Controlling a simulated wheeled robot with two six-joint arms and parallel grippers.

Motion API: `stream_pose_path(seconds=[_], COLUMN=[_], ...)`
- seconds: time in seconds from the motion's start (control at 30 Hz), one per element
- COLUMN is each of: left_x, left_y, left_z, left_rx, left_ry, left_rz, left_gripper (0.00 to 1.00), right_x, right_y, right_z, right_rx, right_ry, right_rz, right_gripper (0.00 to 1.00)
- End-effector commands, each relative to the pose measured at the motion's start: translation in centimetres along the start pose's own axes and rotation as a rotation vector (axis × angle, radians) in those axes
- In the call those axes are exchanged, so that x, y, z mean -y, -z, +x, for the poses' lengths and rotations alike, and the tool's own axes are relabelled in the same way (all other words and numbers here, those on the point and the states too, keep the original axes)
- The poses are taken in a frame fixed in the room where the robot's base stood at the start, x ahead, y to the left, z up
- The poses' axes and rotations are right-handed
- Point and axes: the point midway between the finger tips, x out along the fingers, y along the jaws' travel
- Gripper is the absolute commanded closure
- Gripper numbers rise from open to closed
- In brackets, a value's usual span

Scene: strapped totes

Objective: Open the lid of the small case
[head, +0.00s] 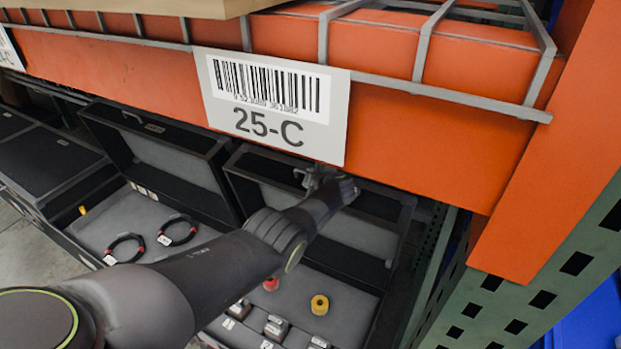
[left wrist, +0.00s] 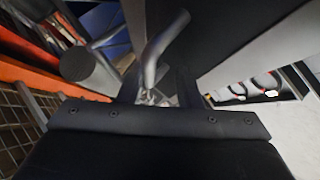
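The small case (head: 348,292), on the right below the shelf beam, has its dark lid (head: 362,232) raised. A yellow ring (head: 319,305), a red piece (head: 271,284) and several numbered metal pieces lie inside. My left gripper (head: 318,178) is at the lid's upper part, just under the beam label, which partly hides it. In the left wrist view the fingers (left wrist: 158,88) look apart, with a bent grey metal bar (left wrist: 160,50), perhaps the lid handle, between or just beyond them. Contact cannot be made out. My right gripper is not in view.
An orange beam (head: 120,82) with a 25-C label (head: 272,104) runs close above the lid. A larger open case (head: 118,205) with two black rings stands at the left. A green perforated post (head: 520,290) stands at the right.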

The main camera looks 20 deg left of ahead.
Motion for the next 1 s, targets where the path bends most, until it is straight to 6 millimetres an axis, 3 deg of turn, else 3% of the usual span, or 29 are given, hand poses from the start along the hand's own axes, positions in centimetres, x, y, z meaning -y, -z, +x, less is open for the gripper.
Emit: stream_pose_path(seconds=[0.57,1.0], left_x=[0.1,-0.1], left_y=[0.1,0.0], left_z=[-0.2,-4.9], left_rx=[-0.002,0.002], left_ry=[0.005,0.003], left_rz=[0.001,0.000], left_gripper=[0.67,0.67], right_x=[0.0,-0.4], right_y=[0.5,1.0], right_z=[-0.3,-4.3], right_rx=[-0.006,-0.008], right_ry=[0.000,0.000], right_rz=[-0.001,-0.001], right_gripper=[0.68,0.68])
